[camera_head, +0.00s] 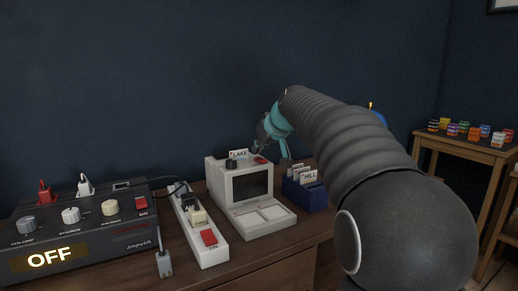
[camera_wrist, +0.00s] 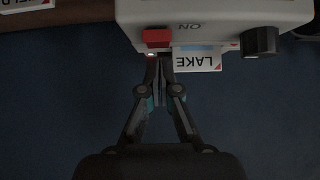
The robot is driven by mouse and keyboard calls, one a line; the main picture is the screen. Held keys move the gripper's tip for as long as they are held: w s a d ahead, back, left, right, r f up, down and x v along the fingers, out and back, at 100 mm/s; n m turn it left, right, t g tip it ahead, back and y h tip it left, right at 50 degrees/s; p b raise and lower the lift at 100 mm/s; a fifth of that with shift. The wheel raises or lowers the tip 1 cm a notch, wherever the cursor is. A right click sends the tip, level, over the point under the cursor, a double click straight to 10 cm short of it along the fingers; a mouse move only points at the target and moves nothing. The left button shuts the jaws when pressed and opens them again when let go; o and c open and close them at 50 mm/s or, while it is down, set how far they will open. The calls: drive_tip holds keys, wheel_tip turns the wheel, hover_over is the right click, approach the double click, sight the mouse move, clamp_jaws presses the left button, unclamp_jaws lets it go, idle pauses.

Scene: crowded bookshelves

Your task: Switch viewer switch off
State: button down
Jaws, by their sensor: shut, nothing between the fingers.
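The viewer (camera_head: 222,187) is a pale box with a dark screen, standing on the desk. Its red switch (camera_head: 261,160) is on the top at the right; in the wrist view the red switch (camera_wrist: 157,38) sits beside an "ON" label, which appears upside down. A card reading LAKE (camera_head: 238,154) stands in the top, next to a black knob (camera_head: 231,164). My gripper (camera_head: 256,150) is shut and empty above the viewer's top back edge. In the wrist view my gripper's fingertips (camera_wrist: 160,60) are close to the red switch and the LAKE card; contact cannot be told.
A white power strip (camera_head: 187,226) with a red switch lies left of the viewer. A black control box (camera_head: 90,245) showing OFF is farther left. A blue card box (camera_head: 305,195) stands right. A side table (camera_head: 470,145) holds small colourful items.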

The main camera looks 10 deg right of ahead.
wheel_tip(320, 180, up, 4)
drive_tip(key=p, duration=0.3)
drive_tip(key=shift+w+a+r, duration=0.1)
drive_tip(key=shift+w+r, duration=0.05)
drive_tip(key=shift+r, duration=0.05)
drive_tip(key=w+r+v, duration=0.1)
drive_tip(key=v, duration=0.8)
drive_tip(key=shift+a, duration=0.15)
drive_tip(key=s+d+f+m+g+h, duration=0.1)
drive_tip(key=s+f+m, duration=0.15)
drive_tip(key=f, duration=0.45)
drive_tip(key=s+f+m+g+h, duration=0.1)
drive_tip(key=s+f+g, duration=0.1)
drive_tip(key=s+f, duration=0.3)
drive_tip(key=s+a+f, duration=0.1)
drive_tip(key=s+f, duration=0.4)
drive_tip(key=s, duration=0.4)
drive_tip(key=s+a+f, duration=0.2)
drive_tip(key=s+f, duration=0.4)
drive_tip(key=s, duration=0.3)
drive_tip(key=s+a+f+g, duration=0.1)
drive_tip(key=s+f, duration=0.4)
drive_tip(key=s, duration=0.5)
drive_tip(key=shift+a+f+h, duration=0.3)
drive_tip(key=shift+a+h, duration=0.1)
drive_tip(key=shift+a, duration=0.25)
